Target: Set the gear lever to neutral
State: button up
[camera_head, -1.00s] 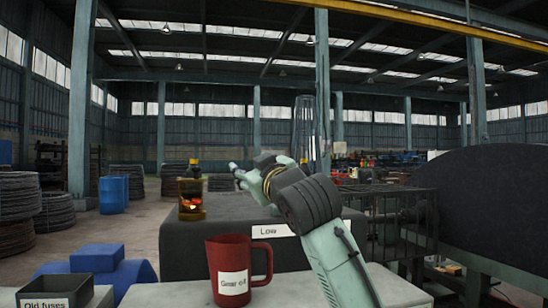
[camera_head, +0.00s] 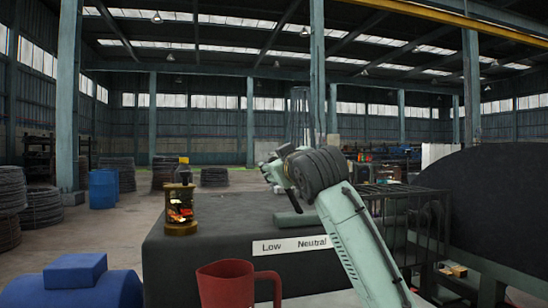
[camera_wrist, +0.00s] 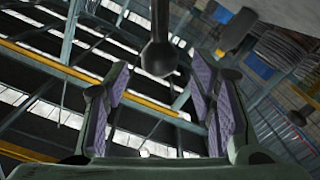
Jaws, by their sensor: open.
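The gear housing (camera_head: 195,260) is a dark block with a white label strip (camera_head: 290,246) that shows "Low" and "Neutral". My arm hides the rest of the strip on the right. My gripper (camera_head: 274,170) is above the housing top in the head view. In the wrist view my gripper (camera_wrist: 165,95) is open, with purple-grey pads apart and nothing between them. A dark round knob on a rod (camera_wrist: 158,57), seemingly the gear lever, shows just beyond the fingertips, near the gap between them.
A lantern-like jar with glowing contents (camera_head: 180,205) stands on the housing's left side. A red mug (camera_head: 226,284) is in front, and a blue block-shaped thing (camera_head: 75,285) at lower left. A wire cage (camera_head: 425,220) and large black drum (camera_head: 490,200) are at right.

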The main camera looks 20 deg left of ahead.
jog(key=shift+p+x, duration=0.7)
jog(key=shift+x, duration=1.6)
grip_shut()
